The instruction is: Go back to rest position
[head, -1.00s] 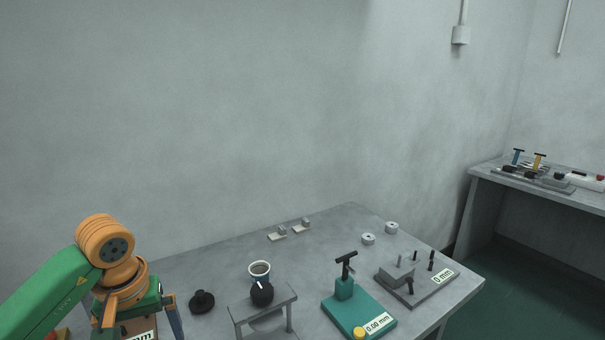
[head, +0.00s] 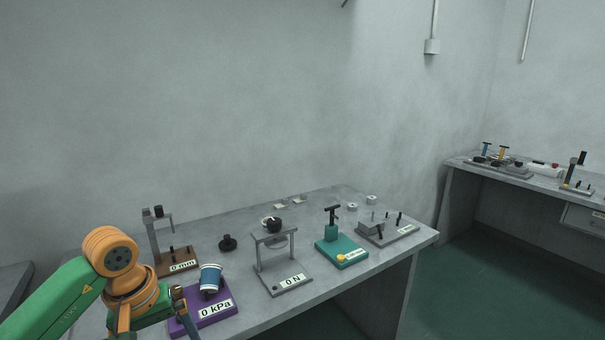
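My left arm comes in from the lower left, with its gripper (head: 152,318) low over the near left part of the table. Its two fingers look spread apart, with nothing visible between them; the lower ends are cut off by the picture edge. A blue and white paper cup (head: 210,278) is on the purple "0 kPa" device (head: 218,315), just right of the gripper and apart from it as far as I can tell. My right gripper is not in view.
On the grey table (head: 310,232) stand a brown-based "0 mm" gauge (head: 178,266), a black knob (head: 228,243), a grey "0 N" stand (head: 291,283), a teal device (head: 345,253) and a grey block fixture (head: 392,236). A second bench (head: 530,180) is at right, with open floor between.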

